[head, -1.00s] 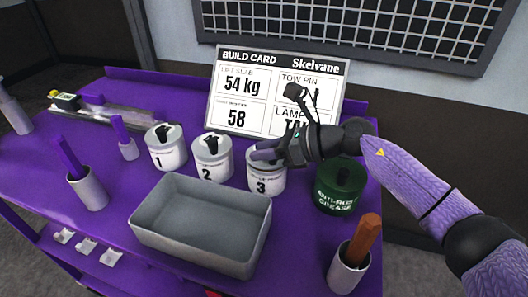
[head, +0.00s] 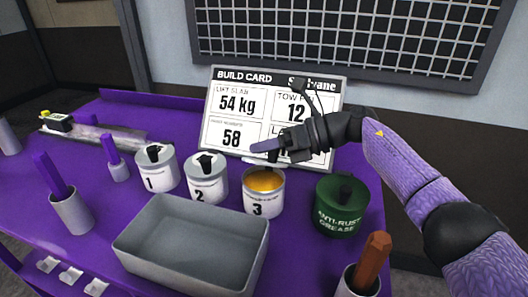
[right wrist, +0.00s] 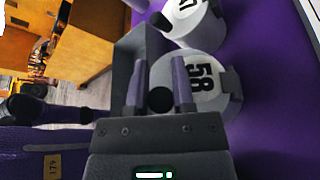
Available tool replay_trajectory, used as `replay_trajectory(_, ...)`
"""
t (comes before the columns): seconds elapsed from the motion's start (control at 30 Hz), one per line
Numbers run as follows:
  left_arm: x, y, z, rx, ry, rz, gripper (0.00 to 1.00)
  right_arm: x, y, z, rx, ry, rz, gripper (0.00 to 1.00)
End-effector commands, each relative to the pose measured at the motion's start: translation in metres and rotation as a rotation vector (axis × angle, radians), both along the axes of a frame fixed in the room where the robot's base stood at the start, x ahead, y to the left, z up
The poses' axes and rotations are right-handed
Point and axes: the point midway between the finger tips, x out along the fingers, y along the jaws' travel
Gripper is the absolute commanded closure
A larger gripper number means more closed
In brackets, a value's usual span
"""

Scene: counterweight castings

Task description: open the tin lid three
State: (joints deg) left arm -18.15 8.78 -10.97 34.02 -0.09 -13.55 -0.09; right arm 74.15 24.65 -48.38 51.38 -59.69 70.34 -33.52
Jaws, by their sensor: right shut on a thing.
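Tin three (head: 263,206), white with a black 3, stands open on the purple bench, with orange-yellow contents (head: 264,180) showing. My right gripper (head: 265,146) is above and behind its opening. In the right wrist view its purple fingers (right wrist: 159,75) are shut on the black knob (right wrist: 160,99) of a pale round lid (right wrist: 200,78) marked 58. In the head view only a thin pale edge of the lid shows behind the rim; the gripper hides the rest. I cannot tell whether it still joins the tin.
Tins one (head: 156,170) and two (head: 207,180) stand lidded to the left. A grey tray (head: 190,250) lies in front. The build card (head: 240,105) stands behind.

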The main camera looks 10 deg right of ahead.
Motion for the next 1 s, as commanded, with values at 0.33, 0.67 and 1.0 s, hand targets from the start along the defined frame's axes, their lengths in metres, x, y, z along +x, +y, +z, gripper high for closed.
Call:
replay_trajectory(0.33, -0.004, -0.003, 0.0, -0.005, 0.009, 0.002, 0.41, 0.0, -0.001, 0.0, 0.001, 0.005, -0.001, 1.0)
replay_trajectory(0.67, -0.003, -0.007, -0.001, -0.01, 0.006, 0.003, 0.41, 0.0, 0.0, 0.0, 0.001, 0.004, 0.0, 0.34)
replay_trajectory(1.0, 0.003, -0.004, 0.005, -0.007, -0.006, 0.0, 0.41, -0.004, -0.032, 0.012, 0.001, 0.002, -0.005, 0.34)
